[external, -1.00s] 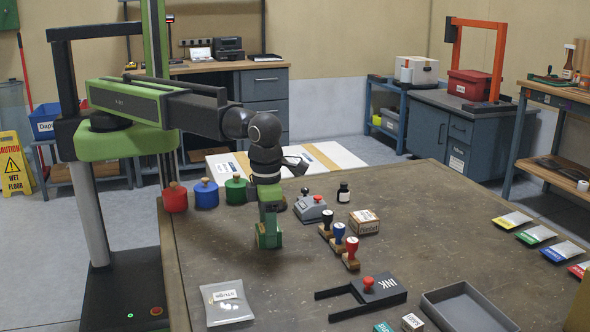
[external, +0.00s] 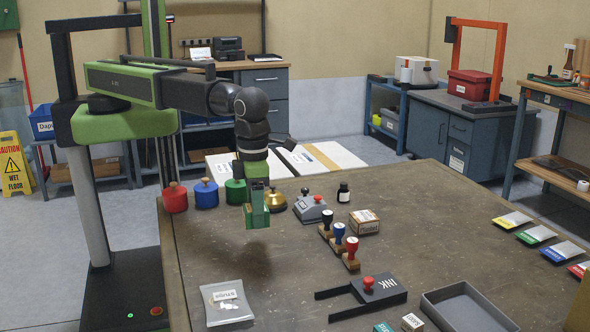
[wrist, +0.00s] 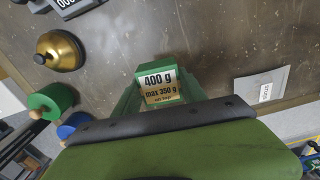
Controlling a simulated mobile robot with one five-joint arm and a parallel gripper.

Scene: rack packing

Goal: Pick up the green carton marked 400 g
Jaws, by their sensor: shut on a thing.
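The green carton (wrist: 160,84) shows in the wrist view with its "400 g" and "max 350 g" label facing the camera. My gripper (external: 257,207) is shut on the green carton (external: 257,218) and holds it above the table (external: 290,265), near the table's left side. The carton's shadow lies on the table below it, apart from it. The gripper's fingers cover part of the carton's sides.
A grey device (external: 308,209) and several stamps (external: 338,240) are to the right. A clear bag (external: 227,302) lies in front.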

